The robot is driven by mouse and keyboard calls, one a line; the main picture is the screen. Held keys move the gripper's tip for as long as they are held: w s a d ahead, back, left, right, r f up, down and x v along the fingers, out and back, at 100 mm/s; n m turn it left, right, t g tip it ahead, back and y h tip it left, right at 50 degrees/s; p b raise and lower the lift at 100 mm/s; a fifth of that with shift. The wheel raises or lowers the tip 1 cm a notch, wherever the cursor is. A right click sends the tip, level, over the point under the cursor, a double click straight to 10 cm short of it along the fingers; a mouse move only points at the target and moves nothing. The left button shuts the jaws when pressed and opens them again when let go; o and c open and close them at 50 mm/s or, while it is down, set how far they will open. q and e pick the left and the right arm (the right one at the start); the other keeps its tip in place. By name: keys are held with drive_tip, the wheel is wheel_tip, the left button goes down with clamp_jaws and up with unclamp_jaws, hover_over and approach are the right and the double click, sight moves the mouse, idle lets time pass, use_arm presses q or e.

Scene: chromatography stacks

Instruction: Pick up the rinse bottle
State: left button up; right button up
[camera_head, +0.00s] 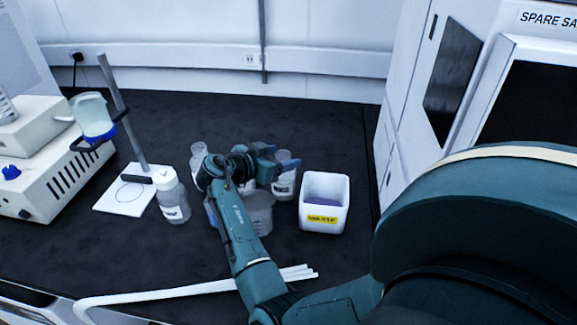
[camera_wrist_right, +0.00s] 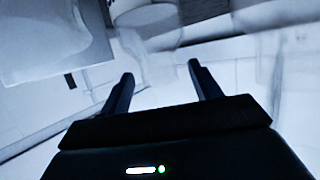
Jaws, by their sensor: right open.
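My right gripper (camera_head: 276,162) is open and reaches in over a cluster of clear containers on the dark bench; its open fingers also show in the right wrist view (camera_wrist_right: 160,74), with nothing between them. A clear labelled bottle (camera_head: 284,182) stands just below and right of the fingers. Another clear bottle (camera_head: 198,152) stands behind the wrist, partly hidden. A larger clear bottle with a white cap (camera_head: 173,202) stands left of the arm. I cannot read the labels, so I cannot tell which is the rinse bottle. My left gripper is not in view.
A clear beaker (camera_head: 261,216) stands beside my forearm. A white open bin with a yellow label (camera_head: 340,190) stands to the right. A stand (camera_head: 125,208) holds a vessel with blue (camera_head: 95,118) at left. White tubes (camera_head: 170,296) lie in front. The back bench is clear.

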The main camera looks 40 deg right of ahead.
drive_tip(key=shift+a, duration=0.1)
drive_tip(key=shift+c, duration=0.3)
clamp_jaws()
idle(0.4)
drive_tip(key=shift+r, duration=0.15)
